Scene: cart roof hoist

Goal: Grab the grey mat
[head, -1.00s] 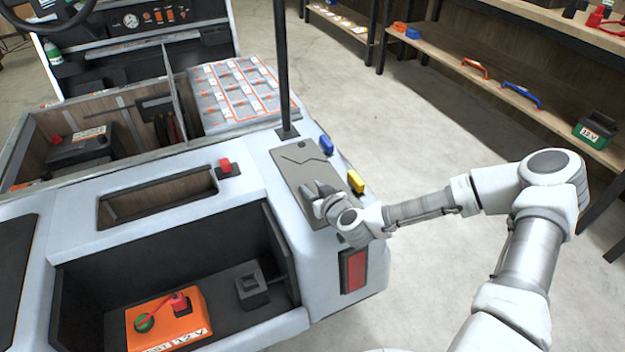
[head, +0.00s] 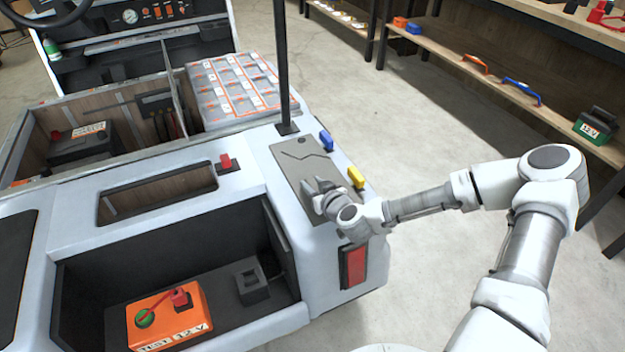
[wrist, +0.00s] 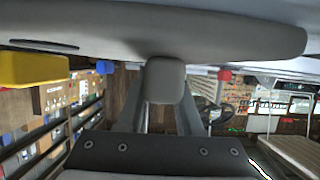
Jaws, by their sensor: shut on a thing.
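My gripper is shut on the mat at this block. The fingertips are partly hidden by it.
A yellow block (head: 356,177) and a blue block (head: 326,141) sit along the mat's right side. A black post (head: 283,65) rises at its far end. A red switch (head: 226,160) is to its left. Open floor (head: 440,140) lies right of the cart.

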